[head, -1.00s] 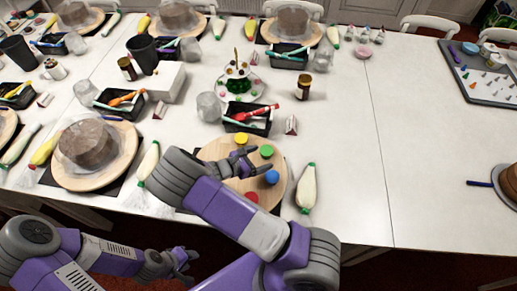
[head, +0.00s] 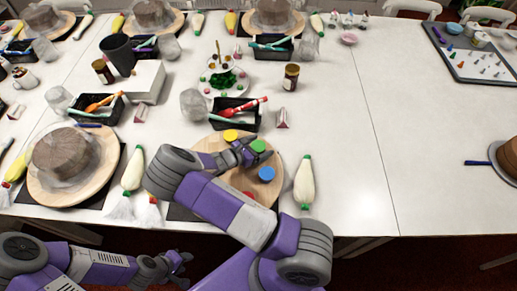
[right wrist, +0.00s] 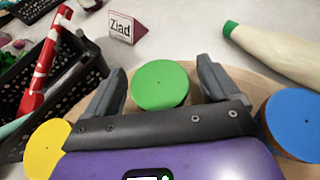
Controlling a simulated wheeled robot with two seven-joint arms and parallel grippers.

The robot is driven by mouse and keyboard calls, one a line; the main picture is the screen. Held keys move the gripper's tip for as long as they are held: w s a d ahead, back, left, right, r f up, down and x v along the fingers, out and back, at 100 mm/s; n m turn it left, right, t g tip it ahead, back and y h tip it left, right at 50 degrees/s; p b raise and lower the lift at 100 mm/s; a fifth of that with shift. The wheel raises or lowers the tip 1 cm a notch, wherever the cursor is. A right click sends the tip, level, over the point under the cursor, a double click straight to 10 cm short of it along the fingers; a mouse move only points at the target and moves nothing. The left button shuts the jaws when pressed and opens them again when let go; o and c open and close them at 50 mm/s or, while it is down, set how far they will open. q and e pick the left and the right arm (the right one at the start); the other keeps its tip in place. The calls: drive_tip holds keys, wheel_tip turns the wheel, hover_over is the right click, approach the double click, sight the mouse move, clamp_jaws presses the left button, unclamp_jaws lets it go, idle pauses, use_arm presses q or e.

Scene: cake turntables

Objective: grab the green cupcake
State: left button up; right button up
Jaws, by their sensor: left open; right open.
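The green cupcake (head: 258,146) is a green-topped disc shape on the round wooden turntable (head: 281,187). In the right wrist view the green cupcake (right wrist: 160,85) sits between the two fingers of my open right gripper (right wrist: 165,90). Gaps show on both sides, so the fingers look apart from it. In the head view my right gripper (head: 251,154) is over the turntable beside the green cupcake. My left gripper (head: 176,264) is open and empty, low in front of the table edge.
A yellow cupcake (head: 230,135) and a blue cupcake (head: 266,174) flank the green one; a red one (head: 249,195) is partly hidden by my arm. A black basket (head: 233,116) stands behind the turntable, and a piping bag (head: 304,184) lies to its right.

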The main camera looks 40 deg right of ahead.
drive_tip(key=c, duration=1.1)
